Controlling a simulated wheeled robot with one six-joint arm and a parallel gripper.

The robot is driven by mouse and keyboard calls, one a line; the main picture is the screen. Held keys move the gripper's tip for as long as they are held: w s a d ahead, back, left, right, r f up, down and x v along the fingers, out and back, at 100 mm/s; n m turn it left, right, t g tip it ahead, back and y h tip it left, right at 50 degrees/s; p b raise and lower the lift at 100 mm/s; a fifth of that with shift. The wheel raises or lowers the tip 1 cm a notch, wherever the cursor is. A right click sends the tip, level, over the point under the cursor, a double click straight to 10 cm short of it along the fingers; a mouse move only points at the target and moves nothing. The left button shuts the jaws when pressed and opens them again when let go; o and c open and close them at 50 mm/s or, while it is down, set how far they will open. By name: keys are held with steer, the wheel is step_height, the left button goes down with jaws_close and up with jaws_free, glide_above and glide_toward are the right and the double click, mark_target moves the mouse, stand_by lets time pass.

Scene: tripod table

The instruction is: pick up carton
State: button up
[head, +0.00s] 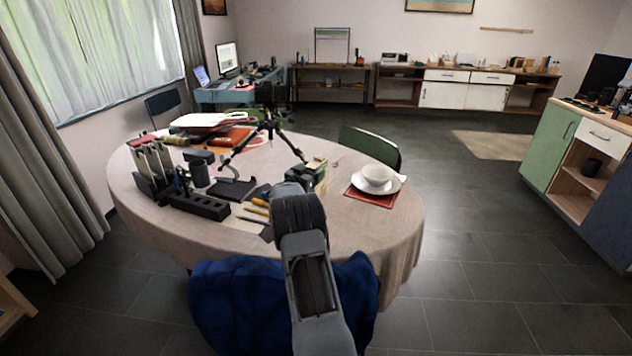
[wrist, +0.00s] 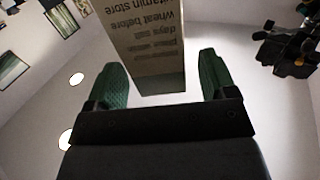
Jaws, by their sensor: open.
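My gripper (wrist: 161,65) is open, with one green finger on each side of the carton's near end. Gaps show between both fingers and the carton, so it is not gripped.
A white bowl (head: 377,175) on a plate and red mat stands right of the carton. A black block with holes (head: 200,205), yellow-handled tools (head: 257,207) and other items crowd the left. A green chair (head: 370,146) is behind; a blue chair (head: 235,300) is in front.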

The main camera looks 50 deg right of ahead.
steer(key=shift+x, duration=1.35)
steer(key=shift+c, duration=0.3)
steer(key=c, duration=1.4)
steer(key=shift+r, duration=0.15)
